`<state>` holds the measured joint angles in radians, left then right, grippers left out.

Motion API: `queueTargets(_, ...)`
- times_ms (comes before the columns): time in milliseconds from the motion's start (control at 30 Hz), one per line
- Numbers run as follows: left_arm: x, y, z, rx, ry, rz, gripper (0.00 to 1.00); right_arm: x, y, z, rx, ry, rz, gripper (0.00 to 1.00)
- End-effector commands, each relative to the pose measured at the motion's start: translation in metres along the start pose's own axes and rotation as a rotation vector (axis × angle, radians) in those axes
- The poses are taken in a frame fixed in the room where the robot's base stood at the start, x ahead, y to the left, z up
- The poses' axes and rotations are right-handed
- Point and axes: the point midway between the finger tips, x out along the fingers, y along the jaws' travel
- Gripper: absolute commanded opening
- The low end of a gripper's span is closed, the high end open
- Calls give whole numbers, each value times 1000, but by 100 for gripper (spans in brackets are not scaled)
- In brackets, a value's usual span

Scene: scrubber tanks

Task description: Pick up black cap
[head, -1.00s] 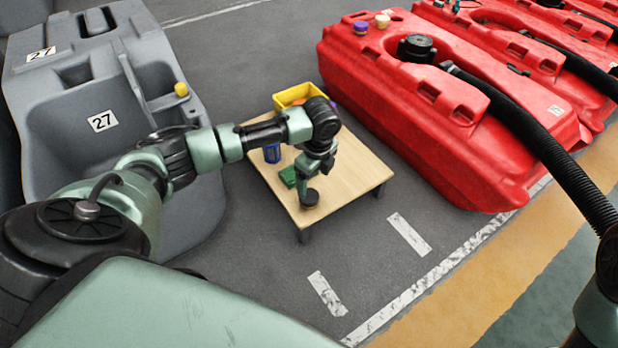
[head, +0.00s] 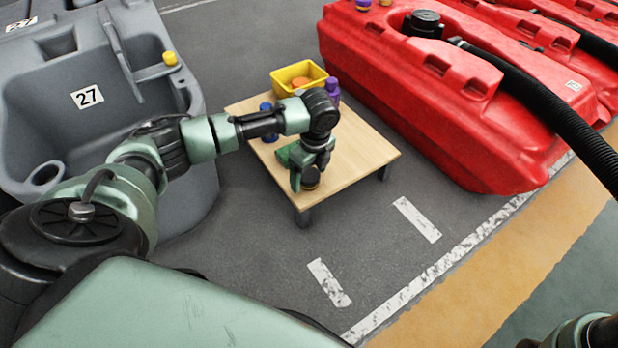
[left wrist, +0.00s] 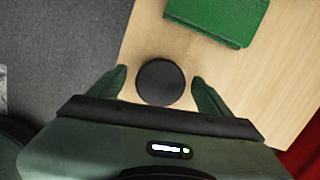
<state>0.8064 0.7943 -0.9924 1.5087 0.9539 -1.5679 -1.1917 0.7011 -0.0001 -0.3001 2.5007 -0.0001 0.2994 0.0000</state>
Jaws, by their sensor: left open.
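The black cap (left wrist: 160,83) is a round disc on the light wooden table, seen in the left wrist view between the fingertips of my left gripper (left wrist: 158,82). In the head view the cap (head: 311,177) shows near the table's front corner, partly covered by my left gripper (head: 303,185). My left gripper is open, one green finger on each side of the cap, with small gaps visible from above. I cannot tell whether the fingers touch the table. My right gripper is not in view.
The small wooden table (head: 355,153) also holds a green box (left wrist: 214,18), a yellow bin (head: 299,84) with an orange item, and blue and purple bottles (head: 332,92). A grey tank (head: 110,120) stands left, a red tank (head: 440,110) right.

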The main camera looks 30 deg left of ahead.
Motion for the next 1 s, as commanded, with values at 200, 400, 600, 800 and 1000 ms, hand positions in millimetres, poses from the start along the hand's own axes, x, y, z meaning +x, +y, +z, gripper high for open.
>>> queueTargets(200, 4, 0, 0, 0, 0, -2, 79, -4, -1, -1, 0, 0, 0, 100)
queueTargets(400, 4, 0, 0, -1, 0, -1, 54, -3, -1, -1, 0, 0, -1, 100)
queueTargets(600, 4, 0, 0, -1, 0, -1, 14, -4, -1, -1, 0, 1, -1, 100)
queueTargets(800, 3, 0, 1, -1, 0, -2, 14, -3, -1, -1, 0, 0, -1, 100)
queueTargets(1000, -11, 0, 2, -1, 0, -2, 14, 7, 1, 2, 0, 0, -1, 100)
